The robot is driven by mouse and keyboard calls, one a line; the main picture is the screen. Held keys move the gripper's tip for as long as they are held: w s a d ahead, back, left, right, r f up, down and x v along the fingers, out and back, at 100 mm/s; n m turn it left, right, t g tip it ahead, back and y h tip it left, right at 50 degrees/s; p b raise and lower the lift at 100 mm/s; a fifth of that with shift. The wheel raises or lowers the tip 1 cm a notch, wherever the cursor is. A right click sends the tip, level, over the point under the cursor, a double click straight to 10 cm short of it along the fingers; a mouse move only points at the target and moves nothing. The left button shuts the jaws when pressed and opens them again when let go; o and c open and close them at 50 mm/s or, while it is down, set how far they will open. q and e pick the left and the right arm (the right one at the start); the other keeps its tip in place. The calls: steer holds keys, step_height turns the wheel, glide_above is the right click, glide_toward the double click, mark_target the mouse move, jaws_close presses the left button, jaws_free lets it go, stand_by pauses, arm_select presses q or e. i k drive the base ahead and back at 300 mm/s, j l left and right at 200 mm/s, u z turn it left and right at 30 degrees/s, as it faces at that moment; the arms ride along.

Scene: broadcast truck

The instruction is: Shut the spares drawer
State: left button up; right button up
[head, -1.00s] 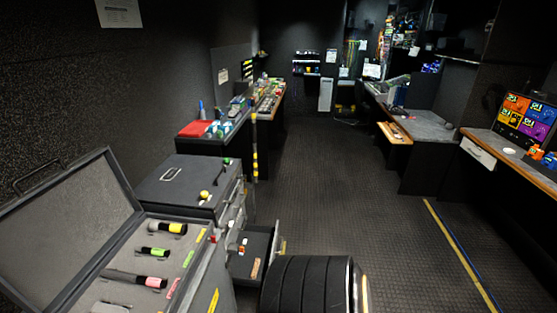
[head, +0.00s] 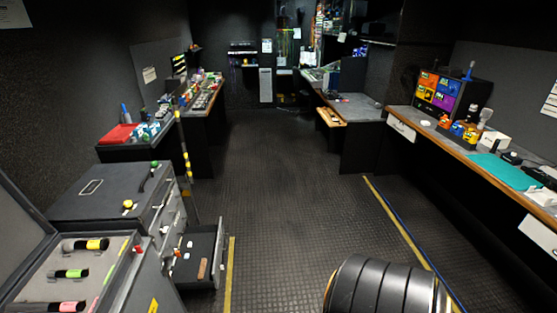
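An open drawer (head: 205,252) sticks out to the right from a dark grey cabinet (head: 112,190) at the lower left. It is pulled well out, and a few small things lie in it, among them a brown strip and small white pieces. I take it for the spares drawer, but no label can be read. Its pale front edge (head: 221,252) faces the aisle. Other drawer fronts of the cabinet show beside and above it and look closed. Neither of my grippers is in view.
An open case (head: 118,290) with coloured rolls stands in front of the cabinet at the lower left. The aisle floor (head: 285,210) right of the drawer is clear. A long wood-edged bench (head: 470,150) runs along the right. A desk (head: 355,108) stands farther back.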

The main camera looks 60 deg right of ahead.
mark_target(208, 241)
steer(key=i+l+z, duration=0.1)
steer(key=z, duration=0.3)
steer(key=i+z, duration=0.2)
steer(key=z, duration=0.2)
steer(key=i+z, duration=0.15)
steer(key=z, duration=0.25)
